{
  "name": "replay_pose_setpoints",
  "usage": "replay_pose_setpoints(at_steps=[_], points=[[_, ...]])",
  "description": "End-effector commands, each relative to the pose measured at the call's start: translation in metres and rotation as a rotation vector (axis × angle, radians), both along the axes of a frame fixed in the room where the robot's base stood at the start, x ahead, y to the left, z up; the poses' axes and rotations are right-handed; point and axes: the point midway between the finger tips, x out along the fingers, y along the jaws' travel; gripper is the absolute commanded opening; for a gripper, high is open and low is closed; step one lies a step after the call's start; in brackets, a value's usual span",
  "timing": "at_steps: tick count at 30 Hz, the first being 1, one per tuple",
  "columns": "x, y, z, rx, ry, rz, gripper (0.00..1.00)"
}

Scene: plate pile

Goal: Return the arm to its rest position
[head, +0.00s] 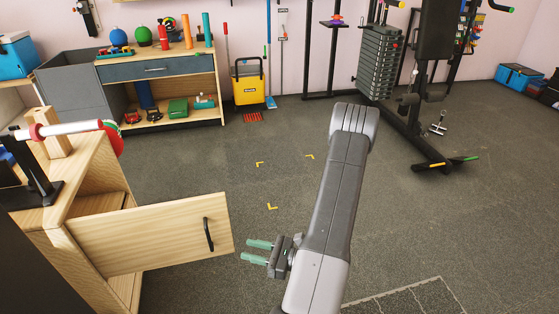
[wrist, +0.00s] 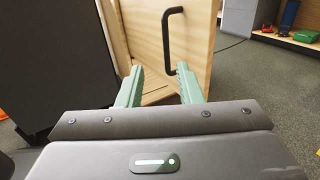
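My gripper (head: 257,252) is at the lower middle of the head view, just right of an open wooden cabinet door (head: 150,238). Its two green fingers are parted with nothing between them. The wrist view shows the same open fingers (wrist: 158,85) in front of the door and its black handle (wrist: 167,42). The fingers look apart from the handle (head: 208,234). My grey arm reaches up the middle of the head view and bends back down to the gripper.
The wooden cabinet (head: 85,190) stands at the left, with a dumbbell bar and a dark stand on top. A yellow bucket (head: 247,88) and a wooden bench (head: 170,67) are at the back. A weight machine (head: 380,62) stands back right. The grey floor (head: 450,220) at right is clear.

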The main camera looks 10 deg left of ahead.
Motion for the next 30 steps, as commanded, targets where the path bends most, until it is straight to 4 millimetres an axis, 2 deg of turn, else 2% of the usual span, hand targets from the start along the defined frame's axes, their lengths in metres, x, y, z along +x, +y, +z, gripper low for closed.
replay_pose_setpoints(at_steps=[8, 30], points=[[0.001, 0.012, -0.001, 0.000, 0.000, 0.003, 0.33], [0.015, 0.113, -0.001, -0.001, -0.001, -0.001, 0.33]])
